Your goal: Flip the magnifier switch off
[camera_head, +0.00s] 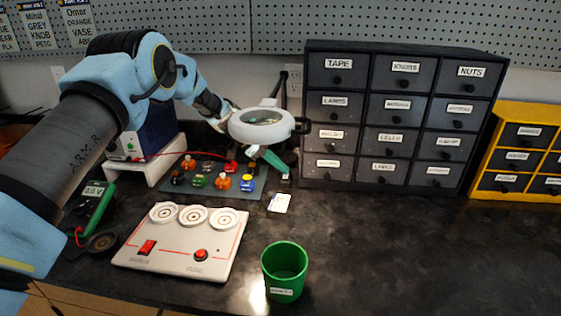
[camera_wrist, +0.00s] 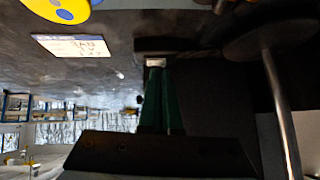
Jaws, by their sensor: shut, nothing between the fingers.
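The magnifier (camera_head: 290,125) has a white ring head with a round lens and stands at the back, left of the dark drawer cabinet. My gripper (camera_head: 283,172) reaches in from the left, behind and below the ring head, with its green fingers pointing down to the right. In the wrist view the gripper (camera_wrist: 157,68) is shut and empty. Its tips are at or very near a small pale piece (camera_wrist: 155,62) on a dark part, perhaps the switch; contact and switch position cannot be told. A dark round part with a metal rod (camera_wrist: 283,110) stands at the right.
A mat (camera_head: 255,193) with several coloured components lies left of the fingers. A small white card (camera_head: 280,203) lies in front; it also shows in the wrist view (camera_wrist: 75,47). A white panel (camera_head: 180,245), green cup (camera_head: 285,268) and drawer cabinet (camera_head: 400,115) stand around. The right front worktop is clear.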

